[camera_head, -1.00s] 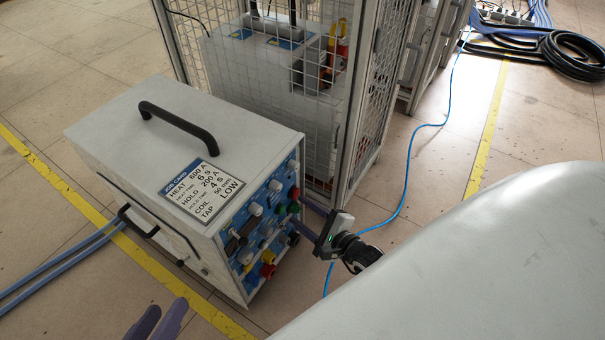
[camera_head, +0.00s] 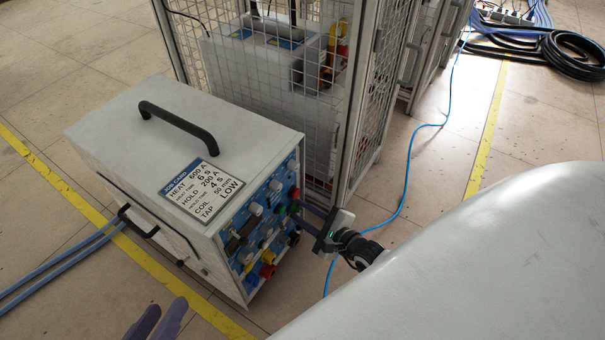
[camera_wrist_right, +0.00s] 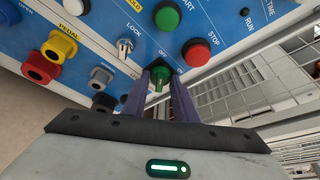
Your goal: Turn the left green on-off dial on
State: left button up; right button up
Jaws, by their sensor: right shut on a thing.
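The grey heater box (camera_head: 150,125) has a blue control panel (camera_head: 250,215) facing right. In the right wrist view, the green on-off dial (camera_wrist_right: 160,76) is at the panel's lower edge, between the two purple fingers of my right gripper (camera_wrist_right: 161,84). The fingers are shut on the dial and partly hide it. In the head view, my right gripper (camera_head: 305,213) reaches the panel's right edge from the right. My left gripper (camera_head: 165,304) is at the bottom left, empty, its fingers apart, clear of the box.
A green button (camera_wrist_right: 167,18), a red stop button (camera_wrist_right: 197,52), a lock switch (camera_wrist_right: 124,47) and red, yellow and black sockets crowd the dial. A mesh cage (camera_head: 345,130) stands close behind. A blue cable (camera_head: 408,170) lies on the floor.

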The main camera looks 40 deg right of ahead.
jog(key=m, duration=0.1)
jog(key=m+g+y, duration=0.1)
jog(key=shift+w+d+r+m+y, duration=0.1)
jog(key=shift+d+m+y, duration=0.2)
jog(key=shift+m, duration=0.1)
jog(key=m+g+y, duration=0.1)
jog(key=m+y, duration=0.1)
jog(key=m, duration=0.1)
jog(key=shift+w+d, duration=0.15)
jog(key=m+y, duration=0.2)
jog(key=m, duration=0.1)
jog(key=shift+d+g, duration=0.1)
jog(key=shift+g, duration=0.2)
jog(key=shift+w+m+y, duration=0.1)
jog(key=shift+m+y, duration=0.5)
jog(key=shift+m, duration=0.5)
jog(key=shift+m+y, duration=0.3)
jog(key=o, duration=1)
